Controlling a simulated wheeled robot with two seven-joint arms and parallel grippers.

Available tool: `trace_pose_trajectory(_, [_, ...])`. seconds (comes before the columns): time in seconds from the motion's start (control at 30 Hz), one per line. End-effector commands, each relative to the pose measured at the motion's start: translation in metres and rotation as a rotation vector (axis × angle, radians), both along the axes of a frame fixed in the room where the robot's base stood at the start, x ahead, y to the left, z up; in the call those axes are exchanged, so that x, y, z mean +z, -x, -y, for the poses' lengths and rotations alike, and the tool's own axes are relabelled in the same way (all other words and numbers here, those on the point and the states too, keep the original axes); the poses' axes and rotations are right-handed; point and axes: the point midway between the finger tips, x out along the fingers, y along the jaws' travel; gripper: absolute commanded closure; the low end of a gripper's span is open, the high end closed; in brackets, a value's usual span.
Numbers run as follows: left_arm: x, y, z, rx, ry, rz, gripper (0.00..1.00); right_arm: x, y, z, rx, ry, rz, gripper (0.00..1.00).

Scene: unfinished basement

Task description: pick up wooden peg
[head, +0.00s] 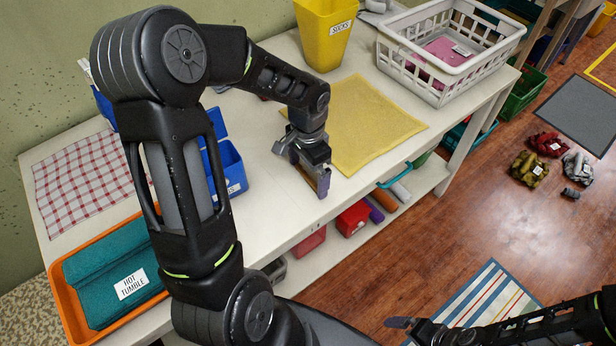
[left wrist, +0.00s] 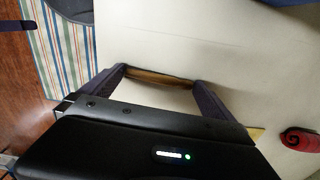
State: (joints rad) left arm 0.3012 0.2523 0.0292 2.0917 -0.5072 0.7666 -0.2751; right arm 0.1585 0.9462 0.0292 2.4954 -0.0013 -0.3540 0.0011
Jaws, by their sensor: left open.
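A narrow brown wooden piece, likely the wooden peg (left wrist: 158,77), lies across the gap between my left gripper's fingers in the left wrist view. In the head view the gripper hides most of it. My left gripper (head: 318,180) is open and points down at the white tabletop, near its front edge; it also shows in the left wrist view (left wrist: 161,80). The fingers stand at either end of the peg; I cannot tell whether they touch it. My right gripper (head: 402,323) shows at the bottom right, away from the table; its jaws are unclear.
A yellow mat (head: 375,118) lies beside my left gripper. A blue bin (head: 230,168), yellow bin (head: 325,35), white basket (head: 440,92) and orange tray (head: 62,300) stand on the table (head: 270,205). A red rolled thing (left wrist: 300,139) shows in the left wrist view.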

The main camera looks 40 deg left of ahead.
Motion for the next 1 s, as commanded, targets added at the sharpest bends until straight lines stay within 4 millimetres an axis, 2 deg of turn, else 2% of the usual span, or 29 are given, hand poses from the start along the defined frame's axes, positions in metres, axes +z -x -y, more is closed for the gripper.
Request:
trace_pose_trajectory(0.2, [0.0003,-0.0001,-0.0001,0.000,0.000,0.000,0.01,0.0000,0.0000,0.0000,0.000,0.000,0.000,0.04])
trace_pose_trajectory(0.7, [0.0003,-0.0001,-0.0001,0.000,0.000,0.000,0.42,0.0000,0.0000,0.0000,0.000,0.000,0.000,0.04])
trace_pose_trajectory(1.0, [0.0028,-0.0005,-0.0002,0.000,-0.001,0.001,0.43,-0.0002,0.0000,0.0000,0.000,0.000,0.000,0.04])
